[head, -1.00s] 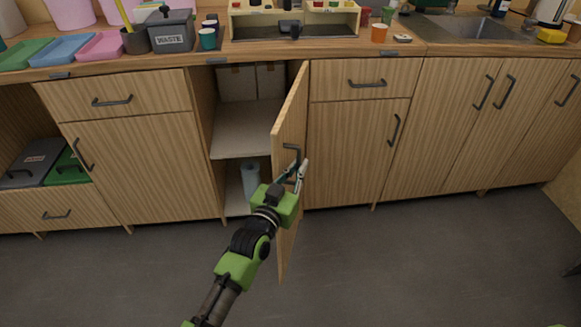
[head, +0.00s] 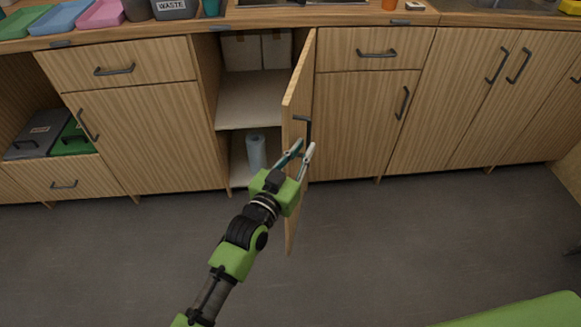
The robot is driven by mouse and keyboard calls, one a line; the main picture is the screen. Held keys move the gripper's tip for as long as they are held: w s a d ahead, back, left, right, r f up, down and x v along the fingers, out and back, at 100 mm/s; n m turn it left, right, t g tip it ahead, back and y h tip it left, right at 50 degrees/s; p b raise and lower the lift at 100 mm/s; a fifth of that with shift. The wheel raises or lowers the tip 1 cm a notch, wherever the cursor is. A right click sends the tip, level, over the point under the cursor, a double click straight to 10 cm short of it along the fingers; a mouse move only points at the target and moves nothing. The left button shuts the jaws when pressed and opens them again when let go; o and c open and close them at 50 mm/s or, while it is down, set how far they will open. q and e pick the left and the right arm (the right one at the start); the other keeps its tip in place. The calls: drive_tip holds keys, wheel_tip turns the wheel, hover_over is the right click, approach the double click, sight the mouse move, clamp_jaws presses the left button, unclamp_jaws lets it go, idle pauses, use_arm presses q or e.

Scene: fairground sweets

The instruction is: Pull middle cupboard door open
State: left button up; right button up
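The middle cupboard door (head: 297,98) stands swung well out from the front, seen almost edge-on, hinged on the right side of its opening. Its dark handle (head: 308,128) is on the outer face, to the right of the door's edge. My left gripper (head: 304,144) is at the handle's lower end, with its two fingers spread and a gap between them. I cannot tell whether a finger touches the handle or door. The gripper hides part of the lower door. My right gripper is out of view.
Inside the cupboard are a shelf (head: 250,103) with pale boxes (head: 241,52) and a blue-grey roll (head: 256,152) below. Closed doors and drawers flank the opening. The counter (head: 150,36) runs above, with trays and a waste bin. The grey floor (head: 120,255) in front is clear.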

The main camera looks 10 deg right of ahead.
use_arm(q)
drive_tip(key=v, duration=0.8)
drive_tip(key=shift+w+f, duration=0.1)
drive_tip(key=shift+c, duration=0.3)
